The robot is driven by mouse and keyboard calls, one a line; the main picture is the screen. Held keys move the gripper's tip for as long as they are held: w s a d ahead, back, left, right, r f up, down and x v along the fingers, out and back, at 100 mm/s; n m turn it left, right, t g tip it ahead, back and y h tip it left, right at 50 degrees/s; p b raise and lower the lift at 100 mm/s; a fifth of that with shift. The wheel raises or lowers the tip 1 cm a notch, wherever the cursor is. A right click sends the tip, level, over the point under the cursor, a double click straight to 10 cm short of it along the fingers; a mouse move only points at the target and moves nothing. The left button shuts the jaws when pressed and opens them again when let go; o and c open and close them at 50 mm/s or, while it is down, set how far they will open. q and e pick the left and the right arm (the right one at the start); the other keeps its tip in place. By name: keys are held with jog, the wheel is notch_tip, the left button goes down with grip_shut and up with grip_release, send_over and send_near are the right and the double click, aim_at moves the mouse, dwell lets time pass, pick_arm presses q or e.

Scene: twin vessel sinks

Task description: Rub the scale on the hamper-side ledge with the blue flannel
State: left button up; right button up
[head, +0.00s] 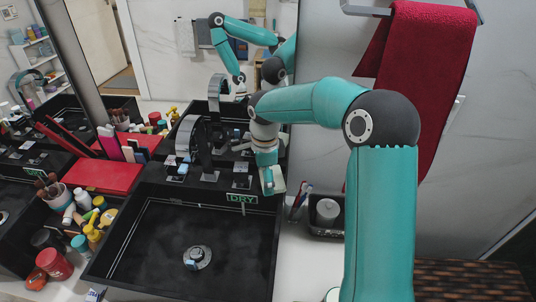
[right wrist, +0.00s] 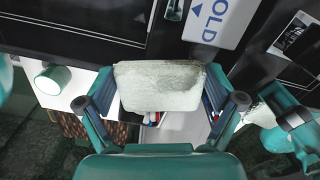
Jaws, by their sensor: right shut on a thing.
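My right gripper (head: 268,178) is over the back right corner of the near basin, beside the ledge. In the right wrist view, its fingers (right wrist: 165,100) are shut on a pale grey-green, mottled pad (right wrist: 160,86). The pad looks whitish green, not blue. It also shows as a pale piece in the head view (head: 278,182). I cannot make out a blue flannel. A small whitish speckled patch (right wrist: 174,9) shows next to a sign in the right wrist view; I cannot tell whether it is scale. My left gripper is not in view.
The black basin (head: 150,240) has a drain (head: 197,257). A DRY label (head: 242,198) is at its back edge. A red towel (head: 425,70) hangs above. Bottles (head: 92,230) crowd the left. A wicker hamper (head: 470,280) is lower right.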

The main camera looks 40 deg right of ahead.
jog(key=shift+d+r, duration=0.1)
jog(key=shift+r, duration=0.5)
jog(key=shift+s+d+r+p, duration=0.1)
jog(key=shift+s+r+p, duration=0.15)
jog(key=shift+r+p, duration=0.2)
jog(key=shift+s+r+p, duration=0.2)
jog(key=shift+r+p, duration=0.1)
jog(key=shift+r, duration=0.25)
jog(key=shift+w+r+p, duration=0.3)
jog(key=shift+r+p, duration=0.35)
jog(key=shift+r, duration=0.2)
jog(key=shift+s+r, duration=0.15)
jog(key=shift+r, duration=0.1)
jog(key=shift+f, duration=0.1)
